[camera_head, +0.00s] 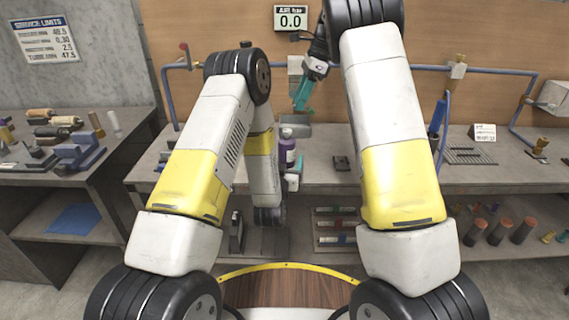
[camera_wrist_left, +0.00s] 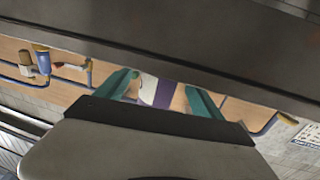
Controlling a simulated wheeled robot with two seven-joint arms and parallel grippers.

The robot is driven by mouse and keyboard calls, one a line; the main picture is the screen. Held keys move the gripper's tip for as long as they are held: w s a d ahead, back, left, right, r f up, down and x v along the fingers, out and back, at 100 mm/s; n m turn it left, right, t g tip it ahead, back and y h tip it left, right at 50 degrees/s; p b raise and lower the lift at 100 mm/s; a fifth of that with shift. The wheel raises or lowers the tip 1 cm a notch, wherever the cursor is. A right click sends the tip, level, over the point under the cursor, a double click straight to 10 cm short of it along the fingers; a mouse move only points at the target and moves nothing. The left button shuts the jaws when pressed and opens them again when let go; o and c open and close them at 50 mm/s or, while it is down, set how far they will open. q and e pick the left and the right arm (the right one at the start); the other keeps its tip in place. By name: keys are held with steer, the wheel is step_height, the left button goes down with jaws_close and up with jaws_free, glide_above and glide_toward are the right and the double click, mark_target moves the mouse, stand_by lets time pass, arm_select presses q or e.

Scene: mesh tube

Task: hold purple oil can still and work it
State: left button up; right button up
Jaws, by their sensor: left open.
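The purple oil can (camera_head: 287,150) stands upright near the front edge of the middle bench, with a pale top. My right gripper (camera_head: 303,94) hangs above and slightly right of the can, teal fingers pointing down. Its finger gap is unclear.
A dark block (camera_head: 342,163) lies right of the can. A left bench holds a blue vise-like tool (camera_head: 78,152) and rollers. Bare bench top lies between can and block.

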mark_target(288, 150)
arm_select(q)
steer(key=w, duration=0.5)
steer(key=shift+w+d, duration=0.35)
steer(key=shift+d, duration=0.05)
steer(key=shift+c, duration=0.3)
